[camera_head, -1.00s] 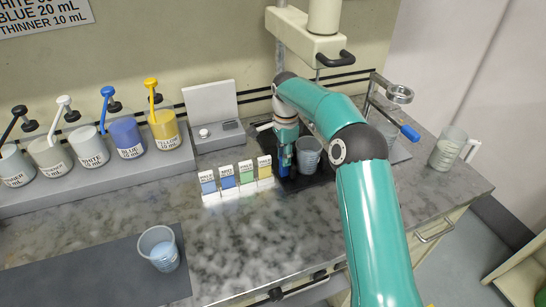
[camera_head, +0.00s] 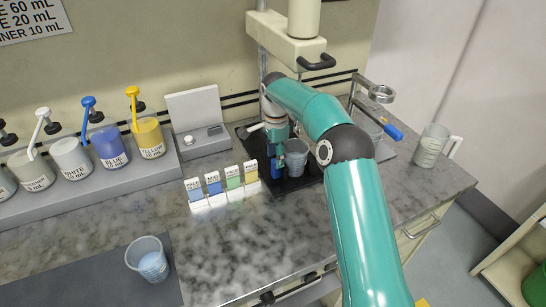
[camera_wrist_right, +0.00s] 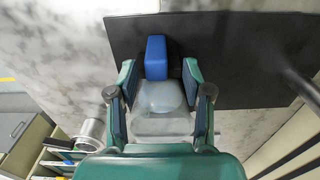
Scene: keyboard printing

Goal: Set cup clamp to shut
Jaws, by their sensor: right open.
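A grey cup (camera_head: 296,157) stands upright on the black base (camera_head: 309,179) under the mixer. My right gripper (camera_head: 274,157) points down just left of the cup. In the right wrist view my right gripper (camera_wrist_right: 161,106) is open, with its fingers apart on either side of a pale translucent piece. A blue block (camera_wrist_right: 156,58), which looks like the cup clamp's handle, lies just beyond, roughly in line with the gap. I cannot tell whether the fingers touch it. The clamp's jaws are hidden, so its state cannot be told. My left gripper is not in view.
The mixer head (camera_head: 286,41) hangs above the base. Several colour cards (camera_head: 212,186) stand left of it. A second cup (camera_head: 149,261) stands front left. A stand with a ring (camera_head: 381,94) and a jug (camera_head: 432,146) are at right. Pump bottles line the left.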

